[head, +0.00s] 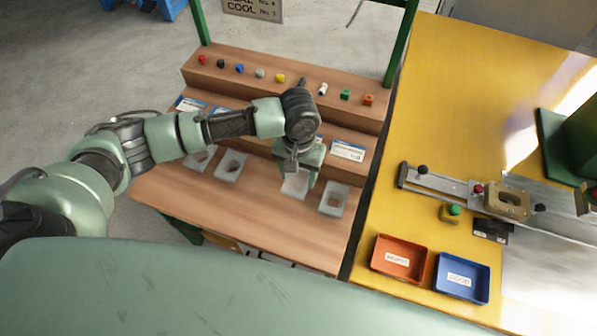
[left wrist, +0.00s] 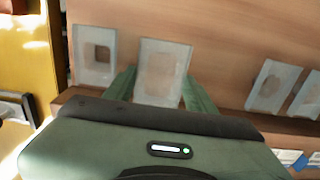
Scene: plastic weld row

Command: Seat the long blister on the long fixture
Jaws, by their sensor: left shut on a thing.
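My left gripper (head: 303,178) is over the wooden bench (head: 240,215), shut on a pale translucent blister (head: 294,186). In the left wrist view, the blister (left wrist: 163,72) sits between the two green fingers and has a roughly rectangular recess. I cannot tell whether it touches the bench. A tan fixture block (head: 507,188) with an oblong opening sits on the metal slide on the yellow table. No blister shows on it, and its label as the long fixture cannot be read. My right gripper is not in view.
Other blisters lie on the bench: one (head: 334,199) right of my gripper and two (head: 231,166) to its left. Shelves with small coloured knobs rise behind. An orange tray (head: 400,240) and a blue tray (head: 463,257) stand on the yellow table (head: 450,100). A green machine (head: 572,140) stands far right.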

